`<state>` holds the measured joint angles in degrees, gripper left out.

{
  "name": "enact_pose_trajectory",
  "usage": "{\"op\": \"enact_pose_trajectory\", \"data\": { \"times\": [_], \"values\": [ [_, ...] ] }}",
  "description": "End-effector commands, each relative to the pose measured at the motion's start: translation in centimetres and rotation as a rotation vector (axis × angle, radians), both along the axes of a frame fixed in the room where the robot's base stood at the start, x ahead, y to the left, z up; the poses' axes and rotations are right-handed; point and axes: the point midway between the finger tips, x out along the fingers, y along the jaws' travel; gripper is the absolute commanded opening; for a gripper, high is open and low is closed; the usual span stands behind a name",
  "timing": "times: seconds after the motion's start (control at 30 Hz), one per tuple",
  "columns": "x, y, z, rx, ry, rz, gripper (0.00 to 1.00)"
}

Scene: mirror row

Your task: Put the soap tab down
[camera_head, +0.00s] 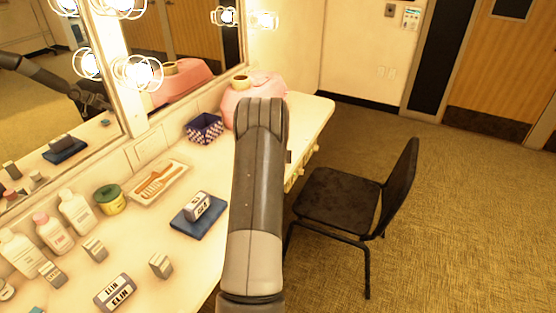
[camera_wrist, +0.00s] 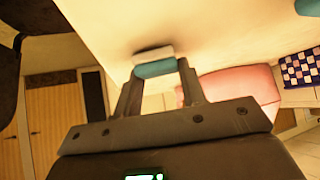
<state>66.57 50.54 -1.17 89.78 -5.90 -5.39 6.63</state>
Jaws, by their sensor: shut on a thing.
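My gripper (camera_wrist: 156,76) is shut on a small teal and white block, the soap tab (camera_wrist: 155,64), held between the two fingertips in the wrist view. The pale counter top (camera_wrist: 128,25) fills the view behind it. I cannot tell whether the tab touches the counter. In the head view my own arm hides the gripper and the soap tab; the arm reaches over the right part of the counter (camera_head: 312,112).
A checkered box (camera_head: 205,128), a tray (camera_head: 142,194), a green-lidded jar (camera_head: 110,200) and several bottles stand along the mirror. A black chair (camera_head: 340,197) stands right of the counter.

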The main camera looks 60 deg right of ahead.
Motion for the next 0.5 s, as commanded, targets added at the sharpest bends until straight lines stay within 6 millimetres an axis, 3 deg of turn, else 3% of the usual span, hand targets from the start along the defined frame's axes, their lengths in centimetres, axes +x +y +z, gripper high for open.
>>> {"op": "enact_pose_trajectory", "data": {
  "times": [0.17,0.2,0.43,0.5],
  "values": [
    [0.00,0.02,-0.35,0.001,0.000,0.000,0.16],
    [0.01,0.01,-0.28,0.000,0.000,0.000,0.41],
    [-0.01,0.01,-0.27,0.001,0.000,0.000,0.59],
    [0.00,0.02,-0.27,0.001,0.000,0.000,0.59]
  ]
}}
